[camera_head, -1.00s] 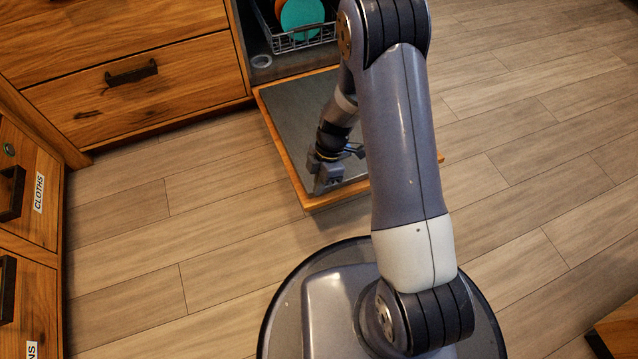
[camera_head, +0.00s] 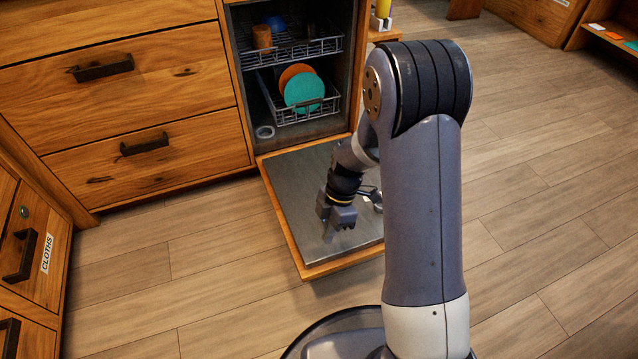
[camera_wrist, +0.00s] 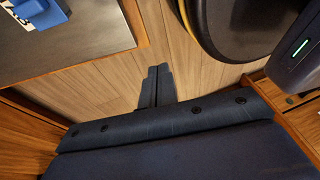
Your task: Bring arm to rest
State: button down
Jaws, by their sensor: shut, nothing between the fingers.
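My gripper (camera_head: 328,236) points down in front of the open dishwasher, over its lowered door (camera_head: 292,222) in the head view. The door is a grey panel with a wooden edge. In the wrist view the two dark fingers of my gripper (camera_wrist: 156,82) lie together, shut and empty, with wood floor beyond them. My arm is bent, and its upper part hides the right side of the door.
The dishwasher's lower rack (camera_head: 290,114) holds a teal plate (camera_head: 304,91) and an orange plate (camera_head: 291,73). The upper rack (camera_head: 300,52) holds an orange-brown cup (camera_head: 262,37) and a blue item (camera_head: 275,22). Wooden drawers (camera_head: 150,140) stand left. Floor at right is clear.

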jog(key=b, duration=0.4)
send_over(316, 261)
notch_tip(316, 261, down, 8)
jog(key=shift+d+f, duration=0.15)
jog(key=shift+f, duration=0.1)
jog(key=f+b, duration=0.2)
jog(key=f, duration=0.3)
jog(key=shift+s+b, duration=0.2)
jog(key=shift+b, duration=0.1)
jog(key=shift+a+r+p, duration=0.2)
jog(key=shift+r+p, duration=0.25)
jog(key=shift+w+r, duration=0.15)
jog(key=shift+w, duration=0.05)
